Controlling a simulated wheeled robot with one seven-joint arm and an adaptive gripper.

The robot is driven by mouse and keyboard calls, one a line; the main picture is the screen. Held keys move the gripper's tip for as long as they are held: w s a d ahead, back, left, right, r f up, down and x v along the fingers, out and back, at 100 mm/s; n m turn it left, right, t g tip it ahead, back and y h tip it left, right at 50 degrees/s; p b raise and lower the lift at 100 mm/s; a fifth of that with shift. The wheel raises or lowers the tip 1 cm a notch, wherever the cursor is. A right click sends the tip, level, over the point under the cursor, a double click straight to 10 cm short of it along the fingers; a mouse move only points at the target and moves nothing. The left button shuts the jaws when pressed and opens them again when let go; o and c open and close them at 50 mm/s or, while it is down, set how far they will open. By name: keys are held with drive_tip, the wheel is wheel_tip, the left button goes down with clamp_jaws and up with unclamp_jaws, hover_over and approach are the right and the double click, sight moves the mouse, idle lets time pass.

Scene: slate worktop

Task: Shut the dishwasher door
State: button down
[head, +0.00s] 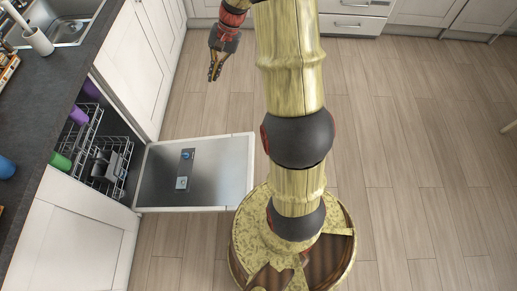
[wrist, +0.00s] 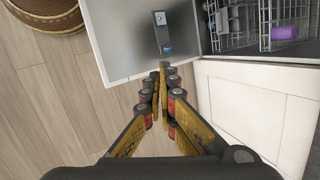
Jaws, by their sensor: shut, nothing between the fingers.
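The dishwasher door (head: 215,172) is folded down open, lying about level above the floor, its steel inner face with a dispenser panel turned up. It also shows in the wrist view (wrist: 122,45). The dishwasher's racks (head: 88,140) hold several cups and other dishes inside the opening left of the door. My gripper (head: 214,72) is shut and empty, beyond the door's far edge in the head view and apart from it. In the wrist view its fingertips (wrist: 163,68) overlap the door's edge in the picture; I cannot tell the height gap.
The slate worktop (head: 30,130) with a sink (head: 70,30) runs along the left. White cabinets (head: 145,60) flank the dishwasher. My round base stands close to the door's right edge. The wooden floor (head: 420,150) to the right is clear.

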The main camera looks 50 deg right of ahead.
drive_tip(key=s+d+f+m+t+y, duration=0.1)
drive_tip(key=d+f+m, duration=0.2)
drive_tip(key=d+f, duration=0.55)
drive_tip(key=s+d+f+m+t+y+b, duration=0.1)
drive_tip(key=s+d+f+m, duration=0.15)
drive_tip(key=f, duration=1.05)
drive_tip(key=d+f+m+t+y, duration=0.1)
drive_tip(key=d+f+m, duration=0.2)
drive_tip(key=d+f, duration=0.55)
drive_tip(key=s+a+f+m+t, duration=0.1)
drive_tip(key=s+f+m, duration=0.3)
drive_tip(key=f, duration=0.6)
drive_tip(key=s+f+m+t+b, duration=0.15)
drive_tip(key=s+f, duration=0.35)
drive_tip(key=f, duration=0.5)
drive_tip(key=s+a+f+m+t+p, duration=0.1)
drive_tip(key=s+f+m, duration=0.1)
drive_tip(key=s+f, duration=0.5)
drive_tip(key=w+d+f+b+x, duration=0.15)
drive_tip(key=b+x, duration=0.25)
drive_tip(key=x, duration=0.9)
drive_tip(key=shift+m+t, duration=0.25)
drive_tip(key=shift+m, duration=0.05)
wheel_tip(320, 180, up, 5)
drive_tip(key=shift+s+a+f, duration=0.1)
